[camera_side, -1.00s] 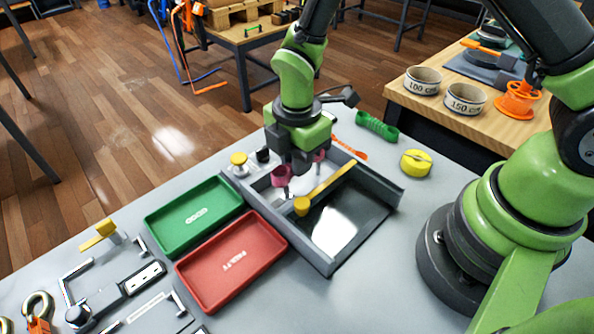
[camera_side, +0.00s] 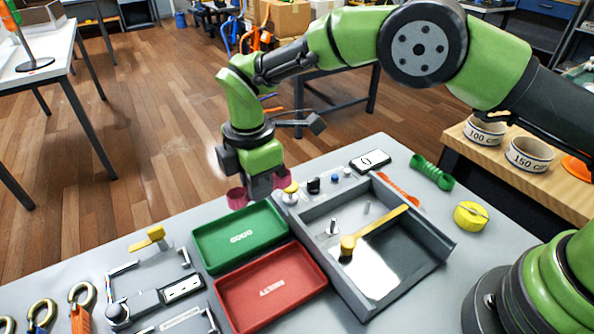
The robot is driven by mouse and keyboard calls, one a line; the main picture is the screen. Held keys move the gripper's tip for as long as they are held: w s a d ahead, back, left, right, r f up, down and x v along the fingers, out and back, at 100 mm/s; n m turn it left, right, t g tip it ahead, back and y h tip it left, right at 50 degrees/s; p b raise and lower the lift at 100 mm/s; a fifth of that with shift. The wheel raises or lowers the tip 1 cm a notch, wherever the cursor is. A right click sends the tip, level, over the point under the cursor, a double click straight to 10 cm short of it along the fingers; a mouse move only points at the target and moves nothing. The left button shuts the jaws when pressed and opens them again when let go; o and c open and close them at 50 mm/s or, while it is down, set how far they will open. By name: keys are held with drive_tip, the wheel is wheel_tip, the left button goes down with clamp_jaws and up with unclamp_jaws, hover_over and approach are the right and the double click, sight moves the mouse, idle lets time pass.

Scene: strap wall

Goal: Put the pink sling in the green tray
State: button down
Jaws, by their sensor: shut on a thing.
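The pink sling (camera_side: 237,197) is held in my gripper (camera_side: 257,187), which is shut on it. One pink end shows on the left of the jaws and more pink shows on their right; the middle is hidden by the jaws. My gripper appears at the back edge of the green tray (camera_side: 205,262) in the picture, apparently above table height. The exact height is hard to tell. The green tray is empty, with white lettering on its floor.
A red tray (camera_side: 232,322) lies in front of the green one. A grey open box (camera_side: 440,245) with upright pegs and a yellow strap (camera_side: 378,230) stands to the right. A green sling (camera_side: 431,171), an orange strap (camera_side: 398,189) and a yellow roll (camera_side: 470,215) lie farther right.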

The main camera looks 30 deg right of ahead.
sight(239, 238)
drive_tip(key=a, duration=0.2)
drive_tip(key=a+f, duration=0.1)
drive_tip(key=a, duration=0.1)
drive_tip(key=shift+s+a+f, duration=0.1)
drive_tip(key=shift+a+f, duration=0.05)
drive_tip(key=shift+a, duration=0.25)
drive_tip(key=shift+f, duration=2.8)
drive_tip(key=shift+f, duration=0.2)
drive_tip(key=c, duration=0.6)
unclamp_jaws()
drive_tip(key=shift+s, duration=0.1)
drive_tip(key=shift+r, duration=0.1)
